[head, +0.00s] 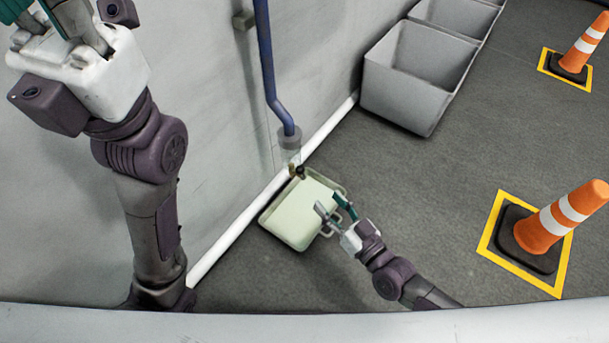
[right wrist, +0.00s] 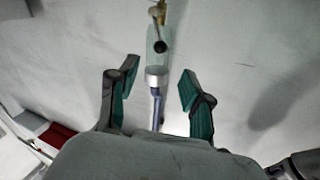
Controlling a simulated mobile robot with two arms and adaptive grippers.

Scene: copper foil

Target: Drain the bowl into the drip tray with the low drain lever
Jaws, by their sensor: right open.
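A clear bowl (head: 294,158) hangs under a grey collar at the lower end of a blue pipe, with brass drain fittings and a small dark-ended lever (head: 301,170) below it. The pale green drip tray (head: 290,228) is on the floor below the bowl. My right gripper (head: 330,204) is open and empty, to the lower right of the lever, overlapping the tray's right side in the picture. My left gripper (head: 62,22) is raised at top left, fingertips cut off.
The blue pipe (head: 268,65) runs down the pale wall (head: 215,140). A white skirting pipe (head: 232,232) runs along the wall's foot. Grey bins (head: 400,97) stand at the back. Two orange cones (head: 552,222) stand on the right; the dark floor between is clear.

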